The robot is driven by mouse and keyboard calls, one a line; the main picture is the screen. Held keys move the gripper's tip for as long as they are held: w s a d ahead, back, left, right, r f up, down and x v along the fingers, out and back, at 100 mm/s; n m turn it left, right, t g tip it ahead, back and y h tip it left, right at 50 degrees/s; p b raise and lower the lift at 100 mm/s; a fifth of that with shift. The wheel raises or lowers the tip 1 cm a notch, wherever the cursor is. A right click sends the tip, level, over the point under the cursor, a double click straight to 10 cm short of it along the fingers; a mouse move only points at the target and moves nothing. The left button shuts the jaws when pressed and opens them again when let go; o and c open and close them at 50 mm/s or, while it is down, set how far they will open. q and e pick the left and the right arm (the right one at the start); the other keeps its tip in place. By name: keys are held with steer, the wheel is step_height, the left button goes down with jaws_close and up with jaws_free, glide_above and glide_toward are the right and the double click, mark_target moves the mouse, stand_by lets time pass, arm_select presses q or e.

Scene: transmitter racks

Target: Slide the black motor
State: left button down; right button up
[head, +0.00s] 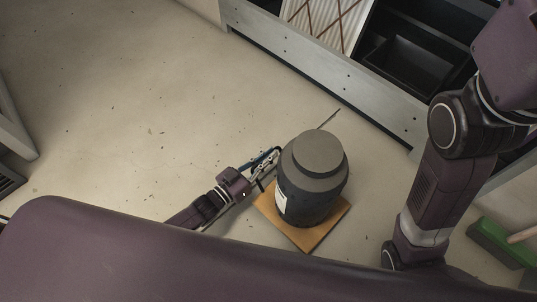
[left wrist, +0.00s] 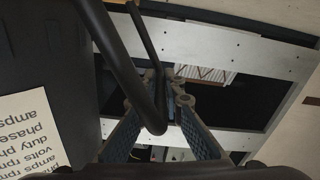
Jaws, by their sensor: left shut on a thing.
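The black motor (head: 312,190) is a dark upright cylinder with a grey stepped top and a white label on its side. It stands on a square wooden board (head: 322,238) on the floor. In the left wrist view the motor (left wrist: 45,75) fills the left edge, with its printed label upside down. My left gripper (head: 268,160) is at the motor's left side. In the left wrist view my left gripper (left wrist: 158,98) is shut on a black bent bar (left wrist: 122,62), which looks like the motor's handle. My right arm shows at the right, but its gripper is out of view.
A grey metal rack base (head: 330,72) with drilled holes runs behind the motor, with a black bin (head: 415,65) inside it. A green brush head (head: 498,243) lies at the lower right. The floor (head: 120,120) left of the motor is clear.

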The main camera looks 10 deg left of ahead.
arm_select(q)
steer(key=c, duration=2)
jaws_free()
steer(key=shift+c, duration=0.2)
steer(key=v, duration=1.2)
